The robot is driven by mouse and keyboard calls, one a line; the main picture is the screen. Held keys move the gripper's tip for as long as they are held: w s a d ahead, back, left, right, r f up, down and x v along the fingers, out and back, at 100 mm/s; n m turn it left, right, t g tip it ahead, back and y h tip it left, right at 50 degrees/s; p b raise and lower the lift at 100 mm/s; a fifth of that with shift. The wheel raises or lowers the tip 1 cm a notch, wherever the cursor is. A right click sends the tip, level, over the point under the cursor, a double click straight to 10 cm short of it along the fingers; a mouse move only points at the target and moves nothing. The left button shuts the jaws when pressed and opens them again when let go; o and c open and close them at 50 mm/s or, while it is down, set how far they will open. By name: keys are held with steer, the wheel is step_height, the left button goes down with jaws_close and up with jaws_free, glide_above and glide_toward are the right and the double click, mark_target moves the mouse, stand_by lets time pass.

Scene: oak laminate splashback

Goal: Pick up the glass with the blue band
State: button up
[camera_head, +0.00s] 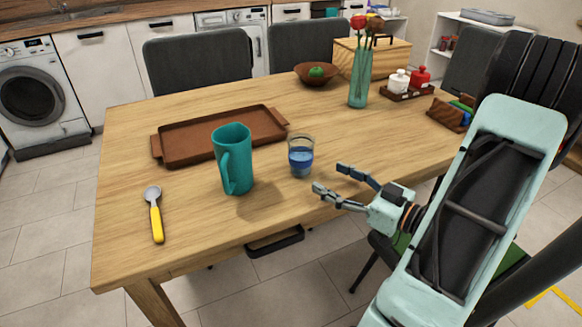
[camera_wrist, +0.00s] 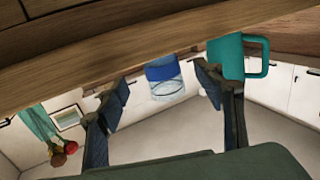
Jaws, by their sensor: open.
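The glass with the blue band (camera_head: 301,156) stands upright on the wooden table, just right of a teal mug (camera_head: 234,160). My gripper (camera_head: 328,178) is open and empty, to the right of the glass and near the table's front edge. Its fingertips point toward the glass with a small gap left. In the wrist view, which is upside down, the glass (camera_wrist: 165,78) appears between the two open fingers (camera_wrist: 163,86). The mug (camera_wrist: 231,57) is beyond the right finger, which overlaps it slightly in the picture.
A brown tray (camera_head: 190,147) lies behind the mug. A spoon with a yellow handle (camera_head: 156,217) lies at the left front. A vase with a red flower (camera_head: 360,80), a bowl (camera_head: 308,76) and a condiment caddy (camera_head: 407,94) stand farther back. The table between glass and vase is clear.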

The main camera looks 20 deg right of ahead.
mark_target(310, 162)
steer(key=shift+s, duration=0.15)
steer(key=shift+w+a, duration=0.25)
steer(key=shift+w, duration=0.05)
steer(key=b+x, duration=0.1)
steer(key=x, duration=0.3)
steer(key=shift+w+r, duration=0.15)
steer(key=shift+w, duration=0.15)
steer(key=x, duration=0.1)
steer(key=b+x, duration=0.1)
steer(key=x, duration=0.3)
steer(key=shift+w+r+b, duration=0.2)
steer(key=shift+r+b, duration=0.15)
steer(key=shift+r, duration=0.05)
steer(key=shift+c, duration=0.6)
steer(key=c, duration=1.4)
steer(key=shift+r, duration=0.25)
